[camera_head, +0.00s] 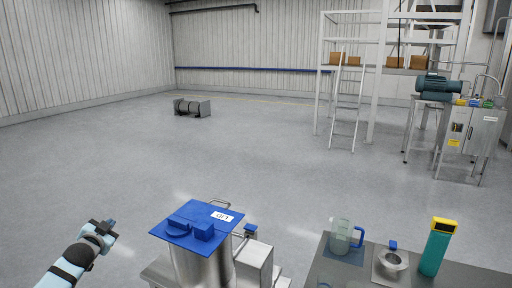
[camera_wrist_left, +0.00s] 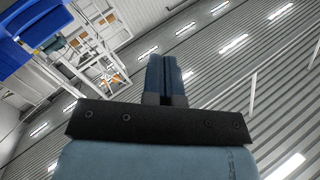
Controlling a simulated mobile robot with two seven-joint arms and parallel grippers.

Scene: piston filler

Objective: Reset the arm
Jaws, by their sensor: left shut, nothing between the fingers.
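My left gripper (camera_head: 111,224) shows at the lower left of the head view, at the end of my light blue arm. It is over open floor, left of the steel piston filler and apart from it. In the left wrist view my left gripper (camera_wrist_left: 165,72) has its blue fingers together with nothing between them. My right gripper is not in either view.
The steel filler (camera_head: 197,262) with a blue lid (camera_head: 190,226) stands at the bottom centre. A table (camera_head: 330,272) at right holds a clear jug (camera_head: 341,236), a metal bowl (camera_head: 394,260) and a teal bottle (camera_head: 436,248). Floor around my left gripper is clear.

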